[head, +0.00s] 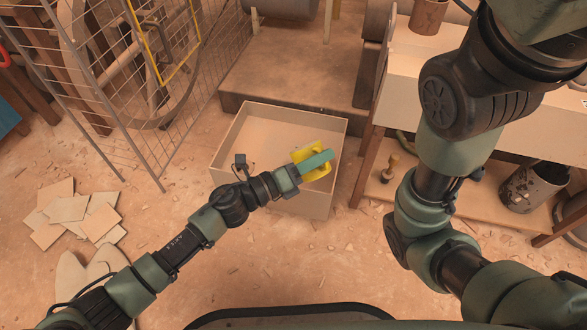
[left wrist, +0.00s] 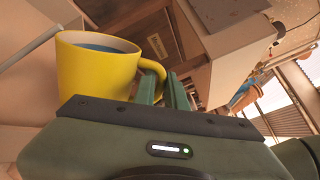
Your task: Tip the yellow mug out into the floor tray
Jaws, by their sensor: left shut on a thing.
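The yellow mug (head: 303,154) is above the right front part of the floor tray (head: 232,143), a beige open box. My left gripper (head: 319,160) reaches over the tray from the left and is shut on the mug, partly covering it. In the left wrist view the mug (left wrist: 95,78) stands left of the green fingers (left wrist: 165,90), which are at its handle. Its rim faces up in that view and something blue-grey shows inside. The mug's opening is hard to make out in the head view. My right gripper is out of view.
A wire mesh guard (head: 130,85) and wheel stand at the left, with loose flat pieces (head: 75,215) on the floor. A low plinth (head: 290,70) is behind the tray. A bench with a shelf, holding a dark bucket (head: 532,187), stands at the right.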

